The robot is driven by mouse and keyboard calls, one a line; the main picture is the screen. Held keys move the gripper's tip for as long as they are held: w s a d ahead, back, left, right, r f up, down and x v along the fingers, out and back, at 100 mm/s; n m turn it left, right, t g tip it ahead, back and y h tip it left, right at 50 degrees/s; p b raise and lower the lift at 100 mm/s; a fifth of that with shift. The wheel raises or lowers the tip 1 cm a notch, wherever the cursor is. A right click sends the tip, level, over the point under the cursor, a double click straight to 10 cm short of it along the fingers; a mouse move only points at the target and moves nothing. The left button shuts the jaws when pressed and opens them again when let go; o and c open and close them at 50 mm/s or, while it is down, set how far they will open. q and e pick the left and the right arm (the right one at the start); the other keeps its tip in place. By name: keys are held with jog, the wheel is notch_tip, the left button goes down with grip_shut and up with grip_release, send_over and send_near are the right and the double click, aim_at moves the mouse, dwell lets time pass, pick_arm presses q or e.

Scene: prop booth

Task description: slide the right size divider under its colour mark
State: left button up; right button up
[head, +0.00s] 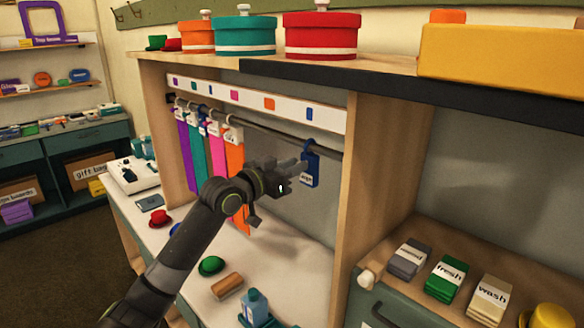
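A blue divider (311,168) with a white label hangs on the dark rail (270,132) towards its right end. It is roughly below the blue mark (309,114) on the white strip (250,98). The strip also has an orange mark (269,104), a pink mark (234,95) and others to the left. Several white-labelled pieces (232,134) crowd the rail's left part. My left gripper (292,176) is at the blue divider's left edge. The view does not show whether its fingers are closed on the divider. My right gripper is not in view.
Purple (184,150), teal (198,160) and orange (235,160) strips hang at left. Wooden uprights bound the bay. The rail between orange strip and blue divider is clear.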

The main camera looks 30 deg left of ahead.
pick_arm(q)
jog(key=o, duration=0.3)
jog(key=shift+w+d, duration=0.1)
jog(key=shift+w, duration=0.1)
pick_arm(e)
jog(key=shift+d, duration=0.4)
pick_arm(q)
jog(key=shift+s, duration=0.15)
